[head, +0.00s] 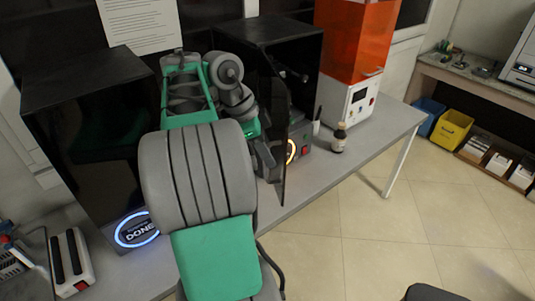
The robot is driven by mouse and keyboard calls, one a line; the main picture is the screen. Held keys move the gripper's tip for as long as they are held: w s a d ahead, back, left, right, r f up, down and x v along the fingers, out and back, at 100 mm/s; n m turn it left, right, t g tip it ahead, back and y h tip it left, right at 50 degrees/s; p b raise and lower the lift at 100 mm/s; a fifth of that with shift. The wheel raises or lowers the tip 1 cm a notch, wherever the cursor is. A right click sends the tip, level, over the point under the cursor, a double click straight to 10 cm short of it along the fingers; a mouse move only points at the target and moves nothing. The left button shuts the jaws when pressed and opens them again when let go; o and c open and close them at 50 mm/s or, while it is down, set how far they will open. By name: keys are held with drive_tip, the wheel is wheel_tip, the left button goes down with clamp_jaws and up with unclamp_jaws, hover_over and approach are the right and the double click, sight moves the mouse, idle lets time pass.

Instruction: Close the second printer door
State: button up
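The second printer (297,62) is a black box in the middle of the bench, with an orange-lit round display and a red button at its base. Its dark door (278,120) stands open, swung out toward me, its lower tip near the bench's front edge. My gripper (265,158) is at the left side of this door, close to it; I cannot tell whether it touches. My arm hides part of the printer and of the gripper, so the finger opening is not clear.
Another black printer (80,75) with a blue ring reading DONE stands left. An orange-topped printer (352,40) and a small brown bottle (340,138) stand right on the grey bench (385,122). A white device (71,262) lies front left.

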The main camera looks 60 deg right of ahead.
clamp_jaws()
idle(1.2)
